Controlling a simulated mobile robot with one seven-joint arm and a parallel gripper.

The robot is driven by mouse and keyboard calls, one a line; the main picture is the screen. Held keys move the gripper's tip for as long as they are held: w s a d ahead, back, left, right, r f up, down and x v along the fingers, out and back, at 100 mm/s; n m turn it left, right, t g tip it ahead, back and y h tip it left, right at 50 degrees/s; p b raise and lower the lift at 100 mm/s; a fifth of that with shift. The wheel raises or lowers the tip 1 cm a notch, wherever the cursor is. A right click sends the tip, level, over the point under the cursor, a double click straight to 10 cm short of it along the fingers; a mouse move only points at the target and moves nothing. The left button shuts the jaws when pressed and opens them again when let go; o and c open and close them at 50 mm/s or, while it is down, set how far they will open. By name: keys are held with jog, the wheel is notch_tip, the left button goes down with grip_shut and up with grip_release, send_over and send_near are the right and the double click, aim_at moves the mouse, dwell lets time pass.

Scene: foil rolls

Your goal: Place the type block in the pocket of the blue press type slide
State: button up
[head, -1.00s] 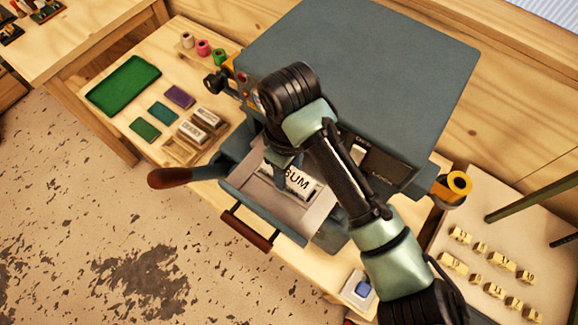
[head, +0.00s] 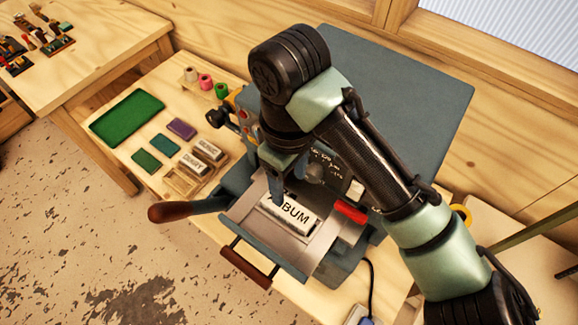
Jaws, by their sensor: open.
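The type block (head: 291,216), a pale bar with dark letters of which "BUM" shows, lies on the metal plate of the press type slide (head: 252,229). The slide sticks out of the front of the blue-grey press (head: 415,95) and has a brown handle (head: 246,262). My gripper (head: 279,192) points down at the back left end of the block and covers its first letters. It is open, with one finger clearly visible. I cannot tell whether the fingers still touch the block or whether it sits fully down in the pocket.
A wooden rack (head: 180,183) left of the press holds two blocks, "DIARY" (head: 193,164) and "MUSIC" (head: 208,150). A green tray (head: 127,118), coloured pads and foil rolls (head: 205,81) lie beyond. A lever (head: 170,213) sticks out left. A red part (head: 350,211) is right of the slide.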

jog(key=shift+r, duration=1.4)
jog(key=shift+a, duration=0.15)
jog(key=w+a+r+t+y, duration=0.5)
jog(key=a+r, duration=0.3)
jog(key=r, duration=0.3)
jog(key=w+a+r+t+y, duration=0.3)
jog(key=w+a+r+t, duration=0.25)
jog(key=a+r, duration=0.4)
jog(key=s+d+r+m+t, duration=0.3)
jog(key=d+r+t, duration=0.25)
jog(key=r, duration=0.45)
jog(key=s+d+r+m+t, duration=0.2)
jog(key=d+r+t, duration=0.3)
jog(key=r, duration=0.5)
jog(key=s+d+r+m+t+h, duration=0.4)
jog(key=s+d+m+t+h, duration=0.2)
jog(key=s+d+h, duration=0.1)
jog(key=shift+d+r+h, duration=0.25)
jog(key=shift+r+h, duration=0.15)
jog(key=shift+h, duration=0.3)
